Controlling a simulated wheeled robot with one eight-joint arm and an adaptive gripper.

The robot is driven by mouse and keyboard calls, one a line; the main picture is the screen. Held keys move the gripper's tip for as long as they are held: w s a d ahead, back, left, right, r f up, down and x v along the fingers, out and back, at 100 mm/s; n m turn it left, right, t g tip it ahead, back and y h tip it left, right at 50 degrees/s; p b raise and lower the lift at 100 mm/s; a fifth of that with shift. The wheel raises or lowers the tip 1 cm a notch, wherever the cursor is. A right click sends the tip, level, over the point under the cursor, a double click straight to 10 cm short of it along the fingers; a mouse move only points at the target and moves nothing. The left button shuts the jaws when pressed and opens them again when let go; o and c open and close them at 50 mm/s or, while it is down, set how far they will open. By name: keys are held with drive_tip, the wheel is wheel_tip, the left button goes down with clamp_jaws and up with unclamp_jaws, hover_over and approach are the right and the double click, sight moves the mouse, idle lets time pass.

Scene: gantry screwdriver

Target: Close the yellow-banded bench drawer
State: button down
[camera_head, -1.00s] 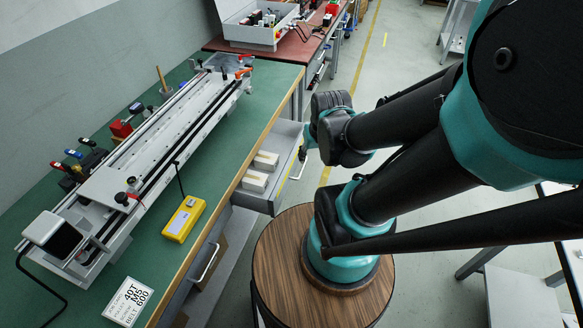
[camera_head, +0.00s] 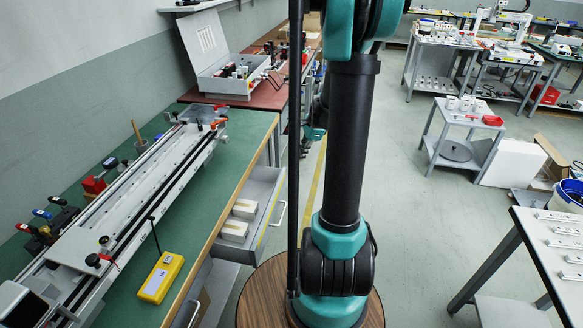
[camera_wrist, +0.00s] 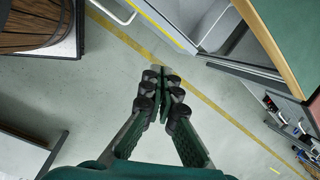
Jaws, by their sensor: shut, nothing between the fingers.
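The grey bench drawer (camera_head: 262,187) stands pulled out from the green-topped bench, with a yellow band (camera_head: 270,213) on its front and a bar handle (camera_head: 280,214). White boxes (camera_head: 236,229) lie inside it. The wrist view shows the drawer (camera_wrist: 205,18) at the top, its yellow band (camera_wrist: 163,24) along the front edge and its handle (camera_wrist: 113,12) to the left. My gripper (camera_wrist: 163,74) is shut and empty, below the drawer front in that picture and apart from the handle. In the head view my arm hides most of the gripper.
The green bench top (camera_head: 200,205) carries a long rail fixture (camera_head: 140,195) and a yellow box (camera_head: 161,277). A round wooden-topped stand (camera_head: 262,300) is near the drawer. Floor with a yellow line (camera_wrist: 225,112) is clear beside the drawer.

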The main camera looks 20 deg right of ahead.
drive_tip(key=w+d+f+m+y, duration=0.1)
drive_tip(key=w+d+f+m, duration=0.2)
drive_tip(key=w+d+m, duration=0.25)
drive_tip(key=w+a+f, duration=0.3)
drive_tip(key=a+f, duration=0.3)
drive_tip(key=f, duration=0.3)
drive_tip(key=shift+a, duration=0.3)
drive_tip(key=shift+w, duration=0.1)
drive_tip(key=w+a, duration=0.6)
drive_tip(key=a, duration=0.4)
drive_tip(key=shift+s, duration=0.1)
